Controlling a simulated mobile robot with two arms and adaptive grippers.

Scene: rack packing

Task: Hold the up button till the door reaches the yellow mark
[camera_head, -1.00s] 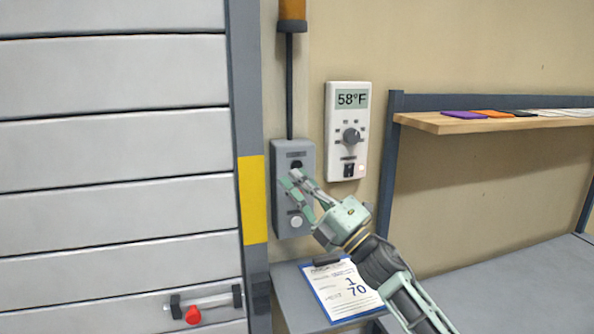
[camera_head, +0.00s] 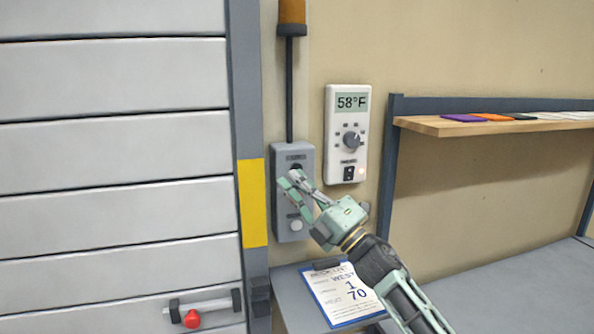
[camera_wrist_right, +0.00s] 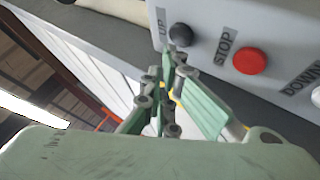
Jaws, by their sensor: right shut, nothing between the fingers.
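The grey sectional door (camera_head: 110,150) fills the left side of the head view. Its bottom edge is out of view. The yellow mark (camera_head: 253,203) is a band on the grey door post. The button box (camera_head: 281,215) hangs on the wall right of the post. In the right wrist view, the dark up button (camera_wrist_right: 180,34) sits beside the red stop button (camera_wrist_right: 249,61) and the pale down button (camera_wrist_right: 316,97). My right gripper (camera_head: 293,181) is shut and empty, its tips just by the up button. I cannot tell whether they touch it. My left gripper is not in view.
A red-knobbed latch (camera_head: 192,318) is low on the door. A thermostat (camera_head: 345,134) reading 58°F hangs right of the button box. A clipboard (camera_head: 342,293) lies on the grey ledge below. A wooden shelf (camera_head: 450,125) is at right. An orange beacon (camera_head: 292,11) is above.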

